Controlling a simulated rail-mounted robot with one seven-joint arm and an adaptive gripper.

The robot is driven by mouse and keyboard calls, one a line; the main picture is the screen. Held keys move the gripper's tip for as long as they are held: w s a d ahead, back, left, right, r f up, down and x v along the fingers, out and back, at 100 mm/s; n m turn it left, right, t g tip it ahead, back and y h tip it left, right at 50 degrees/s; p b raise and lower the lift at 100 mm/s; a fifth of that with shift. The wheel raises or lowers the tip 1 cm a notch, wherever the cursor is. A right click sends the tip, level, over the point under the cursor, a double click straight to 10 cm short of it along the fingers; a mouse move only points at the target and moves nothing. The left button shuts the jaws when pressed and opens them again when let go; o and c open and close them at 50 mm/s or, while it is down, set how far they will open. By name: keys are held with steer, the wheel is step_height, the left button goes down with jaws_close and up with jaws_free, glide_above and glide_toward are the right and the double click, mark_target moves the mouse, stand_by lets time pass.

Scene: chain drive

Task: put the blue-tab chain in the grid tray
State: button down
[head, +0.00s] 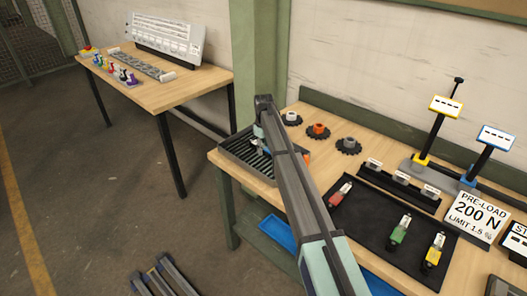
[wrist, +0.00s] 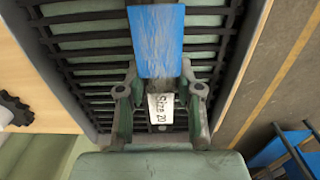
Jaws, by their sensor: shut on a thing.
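The grid tray (head: 238,160) is dark with slats and stands at the near left corner of the right bench. In the wrist view its dark bars (wrist: 88,52) fill the background over a pale green floor. My gripper (wrist: 160,92) is shut on the blue-tab chain, whose blue tab (wrist: 157,42) points up the picture. A white tag (wrist: 160,109) reading "Size 20" shows between the fingers. The chain is over the tray; whether it touches the bars I cannot tell.
A black mat (head: 375,222) holds red (head: 340,193), green (head: 400,229) and yellow (head: 434,251) tabbed pieces. Sprockets (head: 318,131) lie behind the tray. Stands and a "PRE-LOAD 200 N" sign (head: 474,217) are at the right. Another bench (head: 185,88) stands at the left.

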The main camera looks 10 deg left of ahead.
steer(key=shift+f, duration=1.15)
steer(key=shift+f, duration=0.2)
steer(key=c, duration=0.8)
jaws_free()
steer(key=shift+o, duration=0.2)
steer(key=shift+r, duration=0.1)
step_height(320, 180, up, 12)
steer(key=b, duration=0.3)
steer(key=shift+r+b, duration=0.1)
steer(key=shift+b, duration=0.2)
